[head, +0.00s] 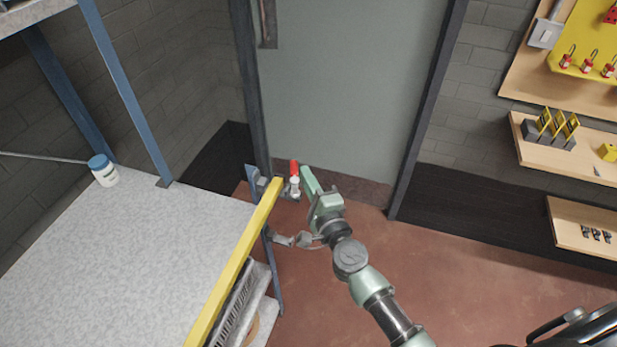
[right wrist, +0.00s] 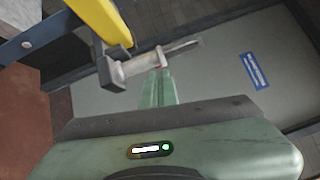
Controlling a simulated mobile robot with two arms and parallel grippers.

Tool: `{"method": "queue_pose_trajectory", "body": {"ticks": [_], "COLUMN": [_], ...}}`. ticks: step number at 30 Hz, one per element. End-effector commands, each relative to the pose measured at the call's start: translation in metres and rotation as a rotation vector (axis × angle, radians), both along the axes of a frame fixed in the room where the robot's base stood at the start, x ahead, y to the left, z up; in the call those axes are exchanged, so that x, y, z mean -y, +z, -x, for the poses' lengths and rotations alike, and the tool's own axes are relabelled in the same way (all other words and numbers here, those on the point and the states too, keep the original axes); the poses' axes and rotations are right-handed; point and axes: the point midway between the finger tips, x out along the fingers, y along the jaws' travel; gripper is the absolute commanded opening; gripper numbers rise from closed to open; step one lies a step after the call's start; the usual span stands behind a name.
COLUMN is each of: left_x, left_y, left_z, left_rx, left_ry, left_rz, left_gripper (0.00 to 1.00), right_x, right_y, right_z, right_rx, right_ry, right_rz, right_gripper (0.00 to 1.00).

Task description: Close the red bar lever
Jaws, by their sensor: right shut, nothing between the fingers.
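The red bar lever (head: 294,167) stands out from a small metal valve (head: 294,187) at the end of the yellow beam, near the door. In the head view the lever points up the picture. My right gripper (head: 306,172) is shut and empty, its fingertips just right of the lever; I cannot tell whether they touch. In the right wrist view the shut fingers (right wrist: 161,74) reach up to the grey valve pipe (right wrist: 125,71). My left gripper is not in view.
A grey door (head: 350,90) stands behind the valve. Wooden shelves (head: 560,150) hang at right. The reddish floor (head: 470,260) is open.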

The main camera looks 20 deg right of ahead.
Motion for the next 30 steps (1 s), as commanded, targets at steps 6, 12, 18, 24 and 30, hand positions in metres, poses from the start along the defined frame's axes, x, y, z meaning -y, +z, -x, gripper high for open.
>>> {"method": "queue_pose_trajectory", "body": {"ticks": [6,12,18,24,30], "left_x": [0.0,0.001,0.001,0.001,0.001], "left_y": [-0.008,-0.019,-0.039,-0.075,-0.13], "left_z": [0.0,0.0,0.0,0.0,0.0], "left_rx": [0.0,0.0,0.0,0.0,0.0], "left_ry": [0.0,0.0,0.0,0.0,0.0], "left_rz": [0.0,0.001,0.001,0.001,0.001], "left_gripper": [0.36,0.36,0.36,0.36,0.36], "right_x": [-0.002,-0.002,-0.003,-0.006,-0.011], "right_y": [-0.001,-0.002,-0.005,-0.009,-0.013], "right_z": [-0.003,-0.005,-0.009,-0.012,-0.016], "right_rx": [0.003,0.003,0.003,0.006,0.008], "right_ry": [0.088,0.171,0.272,0.402,0.569], "right_rz": [-0.005,0.003,0.013,0.007,0.007], "right_gripper": [0.0,0.0,0.0,0.0,0.0]}}
